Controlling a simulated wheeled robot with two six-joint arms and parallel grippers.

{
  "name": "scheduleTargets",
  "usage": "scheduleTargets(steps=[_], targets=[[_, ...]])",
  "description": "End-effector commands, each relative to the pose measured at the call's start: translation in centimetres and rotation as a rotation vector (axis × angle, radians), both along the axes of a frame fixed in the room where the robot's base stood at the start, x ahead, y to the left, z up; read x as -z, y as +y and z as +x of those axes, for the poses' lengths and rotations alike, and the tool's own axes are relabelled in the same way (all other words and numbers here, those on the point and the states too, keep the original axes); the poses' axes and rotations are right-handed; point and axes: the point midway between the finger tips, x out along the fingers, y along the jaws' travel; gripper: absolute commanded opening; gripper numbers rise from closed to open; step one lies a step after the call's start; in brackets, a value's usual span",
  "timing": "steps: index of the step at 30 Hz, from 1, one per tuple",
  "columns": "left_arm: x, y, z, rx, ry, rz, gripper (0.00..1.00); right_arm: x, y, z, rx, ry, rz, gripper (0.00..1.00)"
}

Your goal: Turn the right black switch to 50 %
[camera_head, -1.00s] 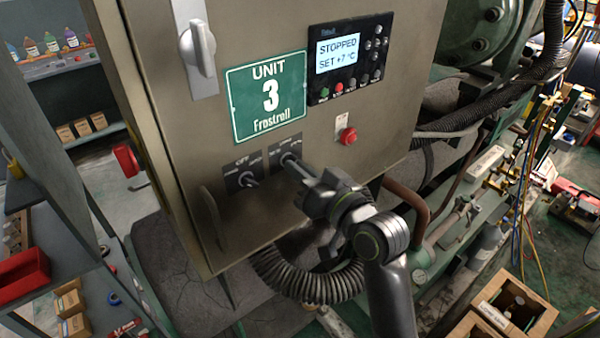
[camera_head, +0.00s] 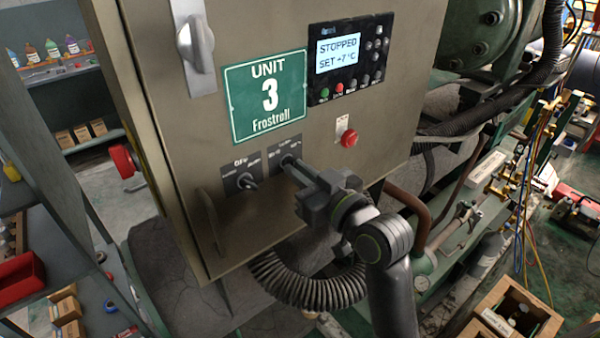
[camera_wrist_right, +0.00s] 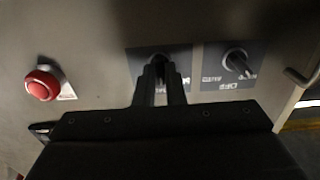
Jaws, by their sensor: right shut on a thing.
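The right black switch (camera_head: 287,160) sits on a dark plate low on the grey cabinet door. My right gripper (camera_head: 296,172) reaches it from the lower right and is shut on its knob. In the right wrist view the two fingers (camera_wrist_right: 160,82) close around the knob and hide most of it, so its pointer angle cannot be read. The left black switch (camera_head: 247,181) is beside it on its own plate marked OFF; it also shows in the right wrist view (camera_wrist_right: 236,60), untouched. My left gripper is not in view.
A red button (camera_head: 348,136) sticks out right of the switches, and it shows in the right wrist view (camera_wrist_right: 42,85). A display panel (camera_head: 347,60) reads STOPPED, SET +7 °C. A door handle (camera_head: 209,220) and a ribbed hose (camera_head: 300,288) are near the cabinet's lower edge.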

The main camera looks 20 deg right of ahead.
Motion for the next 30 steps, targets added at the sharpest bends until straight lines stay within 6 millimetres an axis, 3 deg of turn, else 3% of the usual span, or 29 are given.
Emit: scheduleTargets(steps=[4,15,30], targets=[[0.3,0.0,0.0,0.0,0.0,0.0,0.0,0.0,0.0,0.0,0.001,-0.015,-0.036,0.0],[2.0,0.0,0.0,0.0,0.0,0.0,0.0,0.0,0.0,0.0,0.001,-0.126,-0.337,0.0],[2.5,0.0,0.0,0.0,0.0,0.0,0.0,0.0,-0.1,0.0,0.001,-0.154,-0.416,0.0]])
